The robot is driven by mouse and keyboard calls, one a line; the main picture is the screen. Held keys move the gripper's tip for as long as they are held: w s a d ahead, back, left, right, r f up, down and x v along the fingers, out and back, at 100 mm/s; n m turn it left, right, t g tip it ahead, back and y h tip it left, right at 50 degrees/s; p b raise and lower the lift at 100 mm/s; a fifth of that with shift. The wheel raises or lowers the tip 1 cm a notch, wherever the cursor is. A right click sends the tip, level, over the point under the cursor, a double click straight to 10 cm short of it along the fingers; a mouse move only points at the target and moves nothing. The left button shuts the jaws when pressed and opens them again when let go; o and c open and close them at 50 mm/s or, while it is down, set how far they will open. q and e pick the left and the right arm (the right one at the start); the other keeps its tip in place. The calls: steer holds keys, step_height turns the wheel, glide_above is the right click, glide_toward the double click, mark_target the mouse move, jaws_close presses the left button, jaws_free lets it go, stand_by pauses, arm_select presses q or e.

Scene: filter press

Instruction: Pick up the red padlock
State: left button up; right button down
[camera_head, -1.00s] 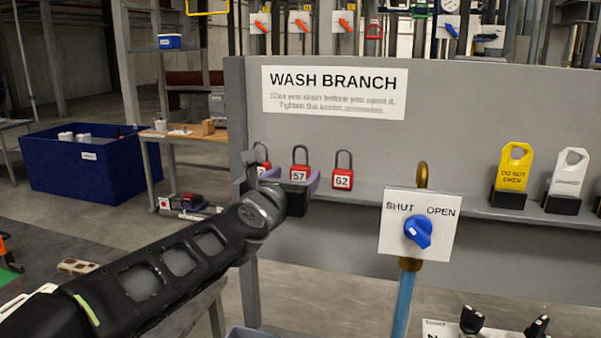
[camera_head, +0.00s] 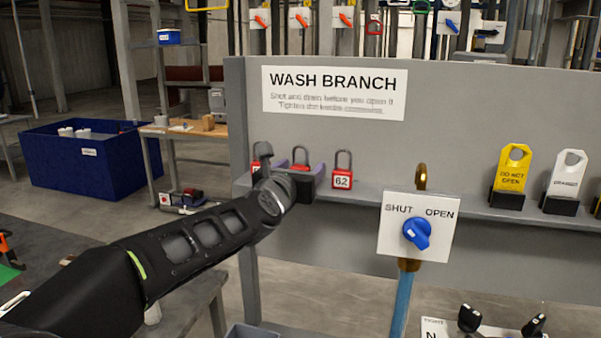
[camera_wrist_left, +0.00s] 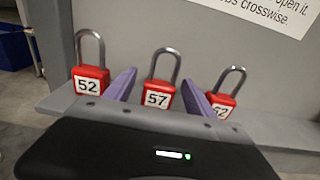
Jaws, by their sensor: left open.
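Three red padlocks with grey shackles stand upright in a row on a grey ledge (camera_head: 385,196). In the left wrist view they are number 52 (camera_wrist_left: 90,80), number 57 (camera_wrist_left: 158,95) and number 62 (camera_wrist_left: 221,105). My left gripper (camera_head: 296,176) is open at the ledge, its purple fingers on either side of padlock 57 (camera_head: 300,157). I cannot tell whether they touch it. In the head view my gripper hides most of padlock 57's body and part of padlock 52 (camera_head: 256,168). Padlock 62 (camera_head: 342,172) is clear, just right of the right finger.
A grey panel with a WASH BRANCH sign (camera_head: 335,93) rises behind the ledge. A shut/open plate with a blue knob (camera_head: 416,232) stands right of the padlocks. Yellow (camera_head: 514,168) and white (camera_head: 567,175) tags stand further right. A blue bin (camera_head: 75,170) is at left.

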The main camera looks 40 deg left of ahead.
arm_select(q)
steer(key=shift+c, duration=0.2)
jaws_close()
stand_by(0.5)
